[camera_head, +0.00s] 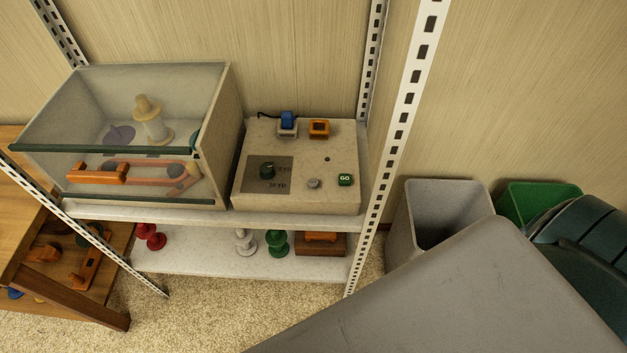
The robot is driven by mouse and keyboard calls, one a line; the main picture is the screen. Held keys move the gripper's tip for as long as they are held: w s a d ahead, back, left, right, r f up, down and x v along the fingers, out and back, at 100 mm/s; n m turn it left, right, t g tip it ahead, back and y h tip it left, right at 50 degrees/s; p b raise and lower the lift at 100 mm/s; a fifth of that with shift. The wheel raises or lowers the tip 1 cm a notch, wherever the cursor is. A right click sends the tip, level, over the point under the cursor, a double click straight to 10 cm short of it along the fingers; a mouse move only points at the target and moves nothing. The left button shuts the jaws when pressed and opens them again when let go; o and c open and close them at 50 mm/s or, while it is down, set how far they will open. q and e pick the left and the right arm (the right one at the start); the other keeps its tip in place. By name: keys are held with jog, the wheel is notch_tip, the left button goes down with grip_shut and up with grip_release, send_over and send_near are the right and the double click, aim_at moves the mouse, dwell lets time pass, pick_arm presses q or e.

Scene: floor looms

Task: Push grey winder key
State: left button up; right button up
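A pale speckled winder box (296,203) stands on the upper shelf, right of a glass-fronted case. A small grey round key or button (313,183) sits on its top near the front, left of a green GO button (345,180). It looks like the grey key, but it is too small to make out its shape. A dark green knob (267,171) stands on a dark marked plate (283,161). At the back are a blue piece (287,119) in a grey holder and an orange square piece (319,127). Neither gripper is in view.
The glass-fronted case (217,145) holds a spool and an orange handle. White perforated posts (403,104) frame the shelves. The lower shelf (194,261) holds red, white and green spools. Grey (403,226) and green (541,196) bins and a large grey surface (455,300) occupy the right.

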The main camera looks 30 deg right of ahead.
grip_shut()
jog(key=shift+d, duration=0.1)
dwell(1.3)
